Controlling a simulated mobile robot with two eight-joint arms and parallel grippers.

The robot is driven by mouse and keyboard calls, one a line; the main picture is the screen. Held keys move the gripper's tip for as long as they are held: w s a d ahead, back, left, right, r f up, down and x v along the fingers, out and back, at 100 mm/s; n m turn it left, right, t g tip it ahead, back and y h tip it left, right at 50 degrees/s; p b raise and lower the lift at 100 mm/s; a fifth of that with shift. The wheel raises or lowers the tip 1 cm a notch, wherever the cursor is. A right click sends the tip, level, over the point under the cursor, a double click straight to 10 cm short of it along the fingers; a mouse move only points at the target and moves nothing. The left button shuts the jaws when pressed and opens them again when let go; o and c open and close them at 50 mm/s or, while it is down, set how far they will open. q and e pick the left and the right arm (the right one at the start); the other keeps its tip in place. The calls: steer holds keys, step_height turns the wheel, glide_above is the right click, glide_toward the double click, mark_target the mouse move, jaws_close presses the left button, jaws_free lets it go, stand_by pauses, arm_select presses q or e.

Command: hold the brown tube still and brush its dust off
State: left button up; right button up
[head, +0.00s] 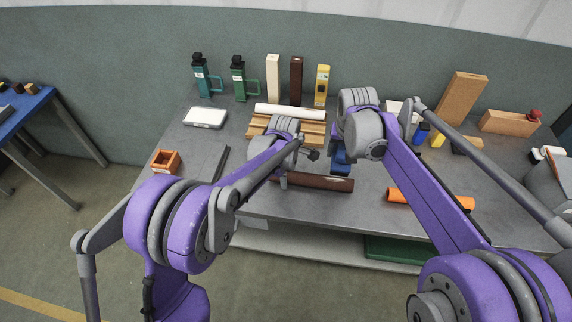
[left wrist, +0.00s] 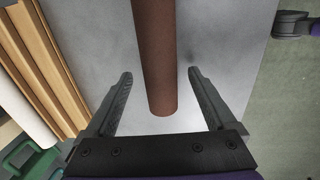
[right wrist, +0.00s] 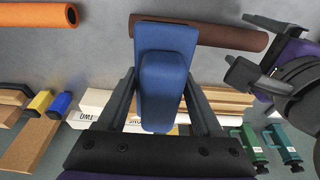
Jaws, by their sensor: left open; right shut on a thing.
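The brown tube (head: 325,183) lies sideways on the grey table near its front edge. My left gripper (head: 308,155) is open over the tube's left part. In the left wrist view the tube (left wrist: 155,55) runs between the two spread fingers, with gaps on both sides. My right gripper (right wrist: 160,75) is shut on a blue brush (right wrist: 166,45). In the right wrist view the brush's far end overlaps the tube (right wrist: 215,35) near one end; I cannot tell whether they touch. The brush (head: 340,165) is partly hidden by my arm in the head view. Dust is hard to make out.
Wooden strips (head: 258,127) and a white roll (head: 290,111) lie behind the tube. An orange tube (head: 432,199) lies to the right. An orange box (head: 166,162) and a dark bar (head: 220,163) are left. Bottles and blocks line the back. Bare table lies left of the tube.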

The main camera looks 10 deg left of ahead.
arm_select(q)
steer(key=shift+f, duration=0.6)
jaws_close()
steer(key=shift+w, duration=0.1)
stand_by(0.9)
